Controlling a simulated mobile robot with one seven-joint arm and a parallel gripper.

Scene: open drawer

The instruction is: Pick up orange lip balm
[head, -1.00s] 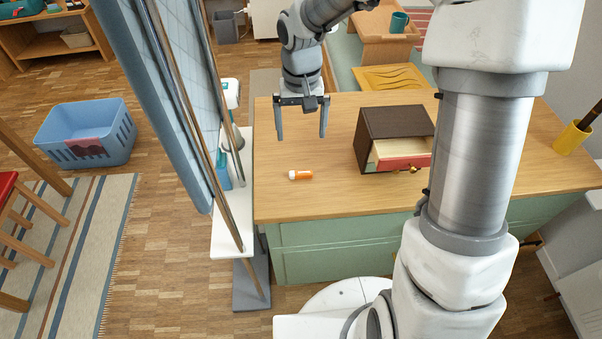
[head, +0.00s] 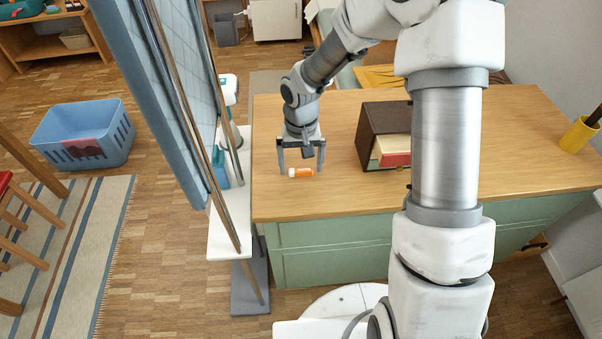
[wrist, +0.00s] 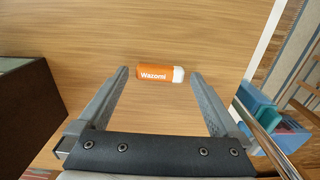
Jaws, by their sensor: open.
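The orange lip balm (head: 303,172) with a white cap lies on its side on the wooden counter, near its left end. My gripper (head: 301,170) is open over it, with one finger to each side of it in the head view. In the wrist view the lip balm (wrist: 158,74) lies crosswise just beyond the fingertips of my gripper (wrist: 158,72), its white cap to the right. Nothing is between the fingers. The height of the fingertips above the counter is hard to tell.
A dark brown box with a partly open drawer (head: 396,160) stands to the right on the counter (head: 340,193). A mirror-like blue panel on poles (head: 160,90) stands off the counter's left edge. A yellow cup (head: 579,135) is at the far right. Bare counter surrounds the lip balm.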

